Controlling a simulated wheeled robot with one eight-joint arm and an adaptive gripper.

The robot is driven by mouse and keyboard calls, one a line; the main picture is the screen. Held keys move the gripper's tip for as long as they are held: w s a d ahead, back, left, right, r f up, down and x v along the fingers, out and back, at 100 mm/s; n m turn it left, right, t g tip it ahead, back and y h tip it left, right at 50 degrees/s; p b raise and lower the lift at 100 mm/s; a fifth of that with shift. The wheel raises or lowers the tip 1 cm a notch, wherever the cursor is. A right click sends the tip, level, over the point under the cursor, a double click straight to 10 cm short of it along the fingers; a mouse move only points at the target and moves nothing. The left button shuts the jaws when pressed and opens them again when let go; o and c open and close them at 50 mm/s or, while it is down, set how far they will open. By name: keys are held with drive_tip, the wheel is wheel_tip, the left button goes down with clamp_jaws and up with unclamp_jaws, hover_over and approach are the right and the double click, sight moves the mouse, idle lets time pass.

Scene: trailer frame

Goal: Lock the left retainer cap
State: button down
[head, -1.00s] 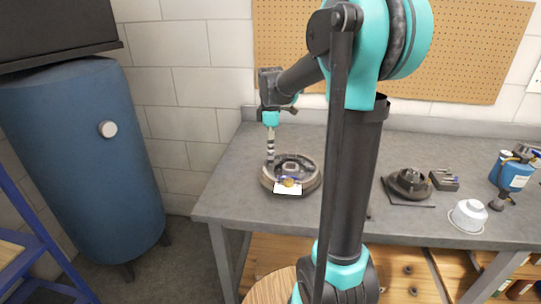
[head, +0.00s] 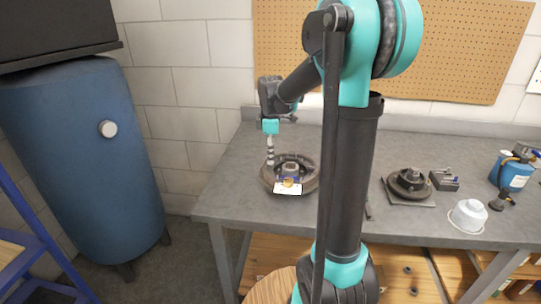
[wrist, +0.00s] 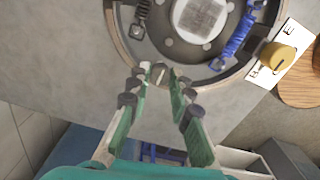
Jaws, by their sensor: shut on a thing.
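The round brake assembly (head: 311,184) sits near the left front of the grey workbench. In the wrist view its curved brown rim (wrist: 121,42) surrounds a pale square hub (wrist: 200,18), a dark spring (wrist: 143,12) and a blue spring (wrist: 238,32). My gripper (head: 270,163) reaches down at the assembly's left side. In the wrist view my gripper (wrist: 159,80) is shut on a small dark piece (wrist: 158,72) at the rim, probably the retainer cap. The fingertips partly hide it, and I cannot tell whether it is locked.
A yellow knob (wrist: 278,58) sits on a white lettered plate (wrist: 296,62) at the assembly's front. A second dark round assembly (head: 409,185), a grey block (head: 444,180), a white cup (head: 469,214) and a blue canister (head: 512,174) stand at right. A blue tank (head: 80,170) stands left of the bench.

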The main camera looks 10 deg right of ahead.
drive_tip(key=shift+m, duration=0.3)
drive_tip(key=m, duration=0.3)
drive_tip(key=shift+m, duration=0.4)
drive_tip(key=m, duration=1.3)
drive_tip(key=shift+m, duration=0.3)
drive_tip(key=c, duration=1.4)
unclamp_jaws()
drive_tip(key=shift+o, duration=0.2)
